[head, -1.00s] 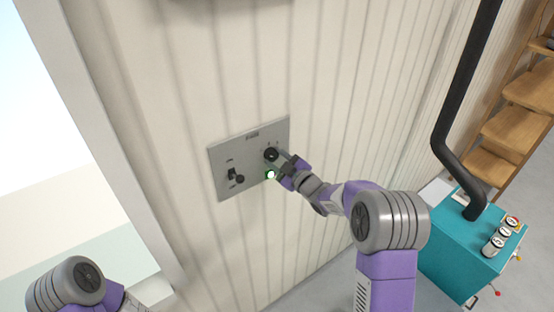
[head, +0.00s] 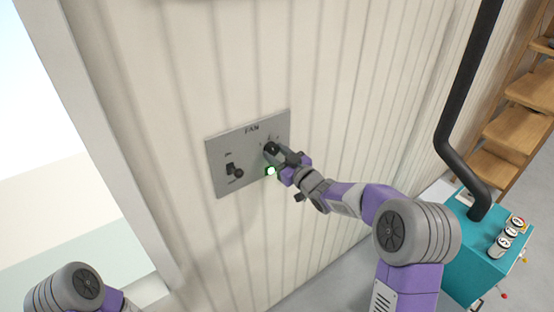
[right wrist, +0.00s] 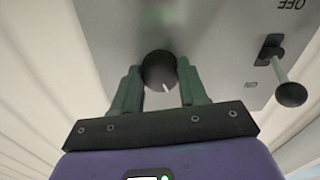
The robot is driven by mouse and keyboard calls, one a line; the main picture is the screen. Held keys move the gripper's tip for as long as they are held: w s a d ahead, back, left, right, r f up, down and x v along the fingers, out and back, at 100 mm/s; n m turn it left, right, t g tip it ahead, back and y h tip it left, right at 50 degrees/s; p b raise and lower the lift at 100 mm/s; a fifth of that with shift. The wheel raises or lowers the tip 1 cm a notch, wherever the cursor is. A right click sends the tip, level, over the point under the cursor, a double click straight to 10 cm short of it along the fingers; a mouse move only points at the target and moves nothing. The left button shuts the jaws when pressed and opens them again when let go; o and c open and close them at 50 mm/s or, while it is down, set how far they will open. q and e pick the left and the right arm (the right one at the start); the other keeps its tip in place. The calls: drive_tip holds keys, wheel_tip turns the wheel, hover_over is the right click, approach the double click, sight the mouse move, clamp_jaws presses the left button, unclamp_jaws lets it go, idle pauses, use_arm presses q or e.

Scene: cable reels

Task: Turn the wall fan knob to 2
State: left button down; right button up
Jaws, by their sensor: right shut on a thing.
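The fan panel (head: 222,155) is a grey plate marked FAN on the white slatted wall. Its round black knob (head: 270,148) sits at the right side of the plate, with a pale pointer line on it in the right wrist view (right wrist: 160,72). My right gripper (head: 277,154) is at the knob, its two fingers on either side of it and shut on it. The fingers partly hide the knob and its number marks in the head view. A lit green lamp (head: 270,171) shows just below the knob. My left gripper is out of view; only part of my left arm shows.
A black toggle switch (head: 235,171) sticks out from the left of the plate, and its lever shows in the right wrist view (right wrist: 285,85). A teal machine (head: 475,245) with a black pipe (head: 455,110) and wooden shelves (head: 515,130) stand at right. A window opening is at left.

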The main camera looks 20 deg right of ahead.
drive_tip(key=shift+f+m+b, duration=0.15)
drive_tip(key=shift+m+b, duration=0.5)
drive_tip(key=shift+m, duration=1.55)
drive_tip(key=o, duration=1.1)
drive_tip(key=shift+c, duration=0.2)
drive_tip(key=shift+s, duration=0.1)
drive_tip(key=b+v, duration=0.1)
drive_tip(key=v, duration=0.6)
drive_tip(key=shift+s, duration=0.2)
